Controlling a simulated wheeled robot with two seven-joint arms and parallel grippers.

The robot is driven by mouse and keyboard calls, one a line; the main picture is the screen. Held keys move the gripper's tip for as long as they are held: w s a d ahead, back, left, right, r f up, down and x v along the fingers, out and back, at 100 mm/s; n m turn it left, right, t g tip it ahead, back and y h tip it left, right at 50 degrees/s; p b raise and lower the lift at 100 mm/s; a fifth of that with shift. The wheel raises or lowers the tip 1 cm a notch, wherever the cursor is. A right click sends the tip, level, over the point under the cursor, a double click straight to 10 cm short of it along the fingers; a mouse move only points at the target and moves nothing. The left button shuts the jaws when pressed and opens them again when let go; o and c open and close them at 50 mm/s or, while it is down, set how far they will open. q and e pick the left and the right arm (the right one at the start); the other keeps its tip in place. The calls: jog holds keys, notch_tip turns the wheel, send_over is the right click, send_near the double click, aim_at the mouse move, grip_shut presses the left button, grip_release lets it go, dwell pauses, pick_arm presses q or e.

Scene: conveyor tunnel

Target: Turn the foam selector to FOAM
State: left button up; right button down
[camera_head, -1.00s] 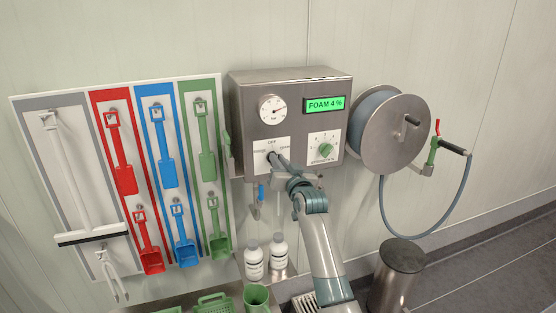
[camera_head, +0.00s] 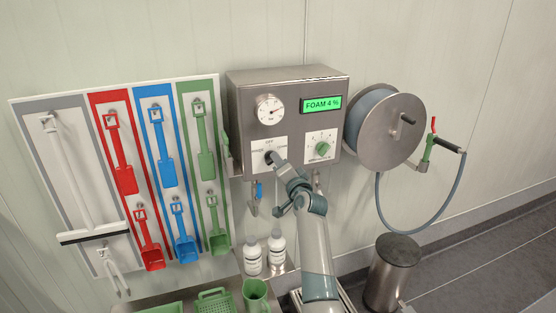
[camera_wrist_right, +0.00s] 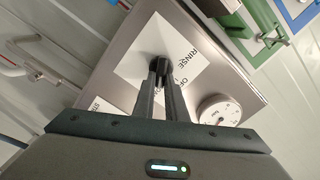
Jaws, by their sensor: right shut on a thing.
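A grey metal control box (camera_head: 245,110) hangs on the wall. The foam selector, a black knob (camera_wrist_right: 158,64), sits on a white label plate (camera_head: 283,143) at the box's lower left. RINSE and OFF can be read on the plate in the wrist view; a third label is partly hidden. My right gripper (camera_head: 272,158) is at the selector, its two fingers shut on the knob, as the right wrist view (camera_wrist_right: 160,78) also shows. The knob's exact pointing direction is hidden by the fingers. The green display (camera_head: 322,103) reads FOAM 4 %. My left gripper is out of view.
A green dosing knob (camera_head: 322,147) sits to the selector's right, and a pressure gauge (camera_head: 270,109) above it. A hose reel (camera_head: 385,130) is at the right, a tool board (camera_head: 75,115) at the left. White bottles (camera_head: 277,250) stand below.

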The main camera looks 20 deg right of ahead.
dwell(0.3)
jog(key=c, duration=1.8)
grip_release()
jog(key=shift+s, duration=0.15)
jog(key=s+b, duration=0.4)
jog(key=s, duration=1.3)
jog(key=shift+d+b, duration=0.3)
